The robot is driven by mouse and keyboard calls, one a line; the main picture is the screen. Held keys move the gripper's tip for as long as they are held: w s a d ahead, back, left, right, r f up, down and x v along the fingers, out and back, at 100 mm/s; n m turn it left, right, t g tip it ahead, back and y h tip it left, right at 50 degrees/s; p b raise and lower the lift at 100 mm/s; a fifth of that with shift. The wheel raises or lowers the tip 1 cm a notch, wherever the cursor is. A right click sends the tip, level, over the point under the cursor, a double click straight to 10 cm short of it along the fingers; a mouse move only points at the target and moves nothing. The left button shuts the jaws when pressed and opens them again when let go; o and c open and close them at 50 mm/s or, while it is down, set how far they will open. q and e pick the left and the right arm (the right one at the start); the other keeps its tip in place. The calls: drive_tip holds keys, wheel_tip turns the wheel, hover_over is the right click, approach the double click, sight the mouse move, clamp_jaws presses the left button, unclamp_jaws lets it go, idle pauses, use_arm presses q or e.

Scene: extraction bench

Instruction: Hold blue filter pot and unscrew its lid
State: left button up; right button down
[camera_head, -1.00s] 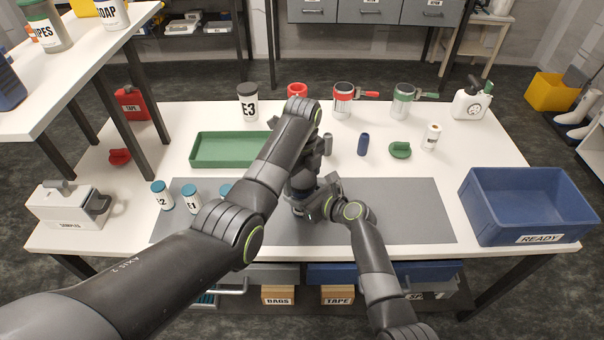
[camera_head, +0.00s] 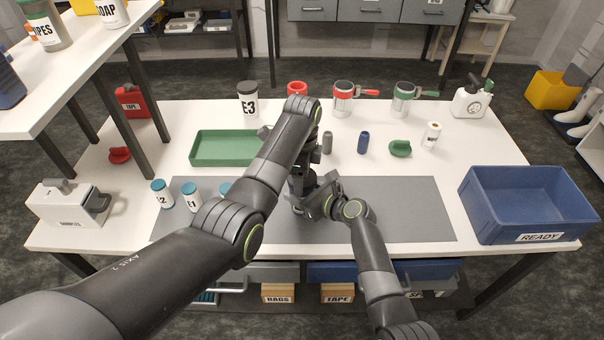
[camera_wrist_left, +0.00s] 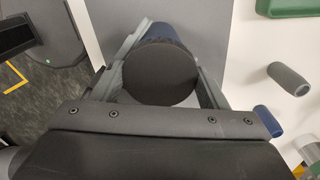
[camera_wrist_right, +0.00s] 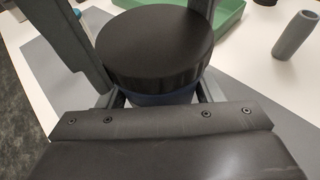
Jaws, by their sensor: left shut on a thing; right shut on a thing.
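The blue filter pot (camera_wrist_right: 165,97) is over the grey mat, with its black round lid (camera_wrist_right: 155,45) on top. In the head view my arms mostly hide it. My left gripper (camera_wrist_left: 165,70) comes from above, its fingers shut on either side of the lid (camera_wrist_left: 162,75); a strip of the blue pot (camera_wrist_left: 172,32) shows beyond. My right gripper (camera_wrist_right: 160,75) comes in lower from the side and is shut on the blue body below the lid. The lid sits level over the body. I cannot tell if there is a gap between them.
A green tray (camera_head: 193,160) lies behind the grey mat (camera_head: 410,222). Small grey (camera_head: 327,143) and blue (camera_head: 363,142) cylinders and a green lid-like piece (camera_head: 400,149) stand behind. Several teal-capped jars are at left. A blue READY crate (camera_head: 540,239) is at right. The mat's right part is clear.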

use_arm(q)
drive_tip(key=o, duration=1.1)
drive_tip(key=shift+r, duration=0.15)
drive_tip(key=shift+r, duration=2.15)
use_arm(e)
drive_tip(key=shift+c, duration=1.6)
unclamp_jaws()
drive_tip(key=shift+d, duration=0.1)
